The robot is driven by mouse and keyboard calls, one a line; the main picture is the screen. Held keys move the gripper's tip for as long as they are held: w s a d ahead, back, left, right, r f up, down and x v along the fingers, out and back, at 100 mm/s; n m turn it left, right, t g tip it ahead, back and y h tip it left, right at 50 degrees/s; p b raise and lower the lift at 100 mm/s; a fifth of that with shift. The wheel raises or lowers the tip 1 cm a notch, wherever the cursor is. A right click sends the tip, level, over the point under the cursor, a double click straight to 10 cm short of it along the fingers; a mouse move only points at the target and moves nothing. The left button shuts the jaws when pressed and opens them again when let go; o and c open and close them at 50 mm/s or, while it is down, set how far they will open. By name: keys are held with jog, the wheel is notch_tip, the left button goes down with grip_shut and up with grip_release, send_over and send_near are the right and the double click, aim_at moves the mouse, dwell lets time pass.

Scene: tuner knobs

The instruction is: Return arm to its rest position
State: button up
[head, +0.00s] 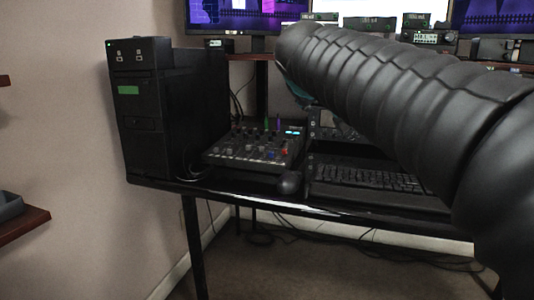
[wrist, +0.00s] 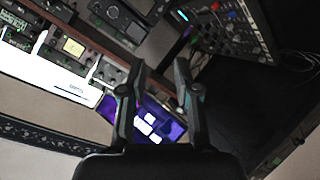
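My gripper (wrist: 160,78) shows in the wrist view with its two dark fingers apart and nothing between them. It is held in the air in front of the desk equipment. In the head view my arm reaches from the lower right toward the monitors and hides the gripper, apart from a small teal-dark part below the arm's far end. The mixer with knobs (head: 255,147) stands on the desk, and it also shows in the wrist view at the upper right (wrist: 235,28). No contact with the mixer is visible.
A black computer tower (head: 155,110) stands at the desk's left. A mouse (head: 290,184) and a keyboard (head: 370,177) lie near the front edge. Monitors (head: 235,15) and radio units (head: 370,23) line the raised shelf. A wooden shelf (head: 20,225) juts in at far left.

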jog(key=s+d+f+m+g+y, duration=0.1)
jog(key=s+d+f+m+g, duration=0.2)
jog(key=s+f, duration=1.1)
jog(key=s+d+f+m+g+y, duration=0.2)
jog(key=s+d+f+m+g, duration=0.1)
jog(key=s+f, duration=1.2)
jog(key=shift+s+f+g+p, duration=0.25)
jog(key=shift+f+g, duration=0.35)
jog(key=shift+f, duration=1.45)
